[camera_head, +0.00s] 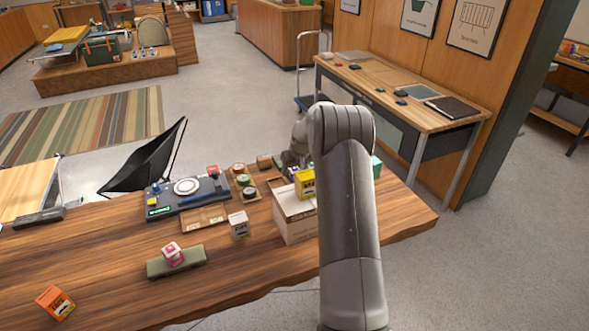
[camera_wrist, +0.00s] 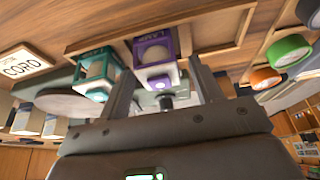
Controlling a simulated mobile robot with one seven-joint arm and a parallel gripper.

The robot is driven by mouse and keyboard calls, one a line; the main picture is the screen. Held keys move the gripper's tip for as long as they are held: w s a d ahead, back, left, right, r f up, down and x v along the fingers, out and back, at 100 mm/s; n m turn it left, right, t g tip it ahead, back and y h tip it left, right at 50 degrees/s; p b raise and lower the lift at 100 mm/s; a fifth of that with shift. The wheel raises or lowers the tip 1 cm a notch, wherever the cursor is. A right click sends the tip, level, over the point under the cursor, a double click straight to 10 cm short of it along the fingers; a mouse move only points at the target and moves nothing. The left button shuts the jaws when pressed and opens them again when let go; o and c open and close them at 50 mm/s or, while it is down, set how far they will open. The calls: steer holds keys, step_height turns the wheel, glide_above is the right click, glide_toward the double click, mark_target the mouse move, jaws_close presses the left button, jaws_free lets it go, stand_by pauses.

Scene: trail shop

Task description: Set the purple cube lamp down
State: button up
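The purple cube lamp (camera_wrist: 153,52) is in the wrist view, a purple-framed cube with a pale inside, in line with the gap between my fingers. My gripper (camera_wrist: 160,72) has its two dark fingers apart, one on each side of the lamp's near end. A gap shows between the lamp and the right finger; at the left finger I cannot tell whether they touch. A teal cube lamp (camera_wrist: 96,75) is just left of the left finger. In the head view my arm and the goods around it hide my fingers.
A white carton (camera_head: 296,218) with a yellow box (camera_head: 305,183) on it stands near my arm. Small round tins (camera_head: 243,181) and a dark device (camera_head: 187,192) lie to the left. The wooden counter's front left (camera_head: 120,285) has free room.

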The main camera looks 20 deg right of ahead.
steer(key=shift+r, duration=0.15)
steer(key=v, duration=1.2)
steer(key=s+a+r, duration=1.4)
steer(key=s+r, duration=0.2)
steer(key=s, duration=0.2)
steer(key=s+a, duration=0.3)
steer(key=s, duration=1)
steer(key=s+a+f+t, duration=0.1)
steer(key=s+a, duration=0.3)
steer(key=s, duration=0.9)
steer(key=shift+a+f, duration=0.15)
steer(key=shift+a, duration=0.1)
steer(key=shift+w, duration=0.1)
